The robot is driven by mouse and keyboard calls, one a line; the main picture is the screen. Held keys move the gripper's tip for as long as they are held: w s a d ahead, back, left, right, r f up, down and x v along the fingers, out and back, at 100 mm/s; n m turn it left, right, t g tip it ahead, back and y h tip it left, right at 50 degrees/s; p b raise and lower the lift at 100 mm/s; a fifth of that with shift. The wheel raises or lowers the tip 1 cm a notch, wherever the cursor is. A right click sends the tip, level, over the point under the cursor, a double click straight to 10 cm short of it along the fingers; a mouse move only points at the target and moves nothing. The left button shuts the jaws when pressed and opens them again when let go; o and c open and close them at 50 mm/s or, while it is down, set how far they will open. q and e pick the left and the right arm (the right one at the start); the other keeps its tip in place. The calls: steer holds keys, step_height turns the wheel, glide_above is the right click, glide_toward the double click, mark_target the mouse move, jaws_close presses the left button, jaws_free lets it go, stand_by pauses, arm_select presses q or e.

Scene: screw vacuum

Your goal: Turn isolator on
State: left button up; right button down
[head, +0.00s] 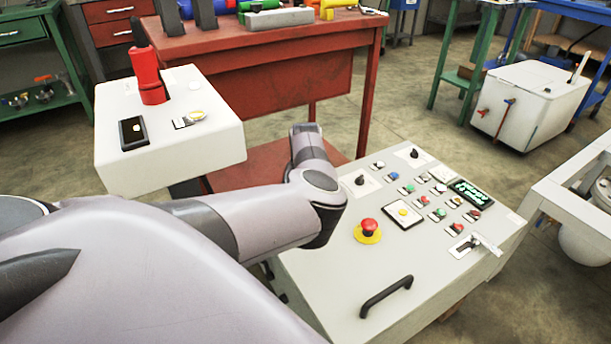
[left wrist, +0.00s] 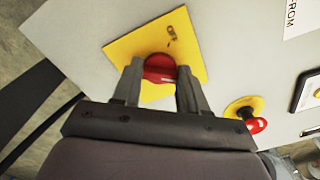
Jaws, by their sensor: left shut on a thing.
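The isolator is a red knob (left wrist: 160,74) on a square yellow plate (left wrist: 128,46) in the left wrist view. The plate is mounted on a pale panel, and small dark lettering that looks like OFF shows near its top edge. My left gripper (left wrist: 158,69) has one finger on each side of the knob and is shut on it. The knob's lower part is hidden by the fingers, so its exact setting is unclear. In the head view my left arm hides the isolator, and the left gripper does not show. My right gripper is in neither view.
The console (head: 320,275) carries several buttons, a red emergency stop (head: 370,227) and a black handle (head: 387,296). The emergency stop also shows beside the plate in the left wrist view (left wrist: 252,122). A white box with a red lever (head: 147,72) stands left. A red workbench (head: 290,85) stands behind.

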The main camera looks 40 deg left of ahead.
arm_select(q)
steer(key=shift+r+m, duration=0.15)
steer(key=shift+m, duration=0.15)
steer(key=shift+m+p, duration=0.45)
steer(key=shift+m, duration=0.15)
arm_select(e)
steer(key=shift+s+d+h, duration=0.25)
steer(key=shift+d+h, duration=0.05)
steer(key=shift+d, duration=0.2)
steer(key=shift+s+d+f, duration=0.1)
arm_select(q)
steer(key=o, duration=1.1)
steer(key=shift+c, duration=0.2)
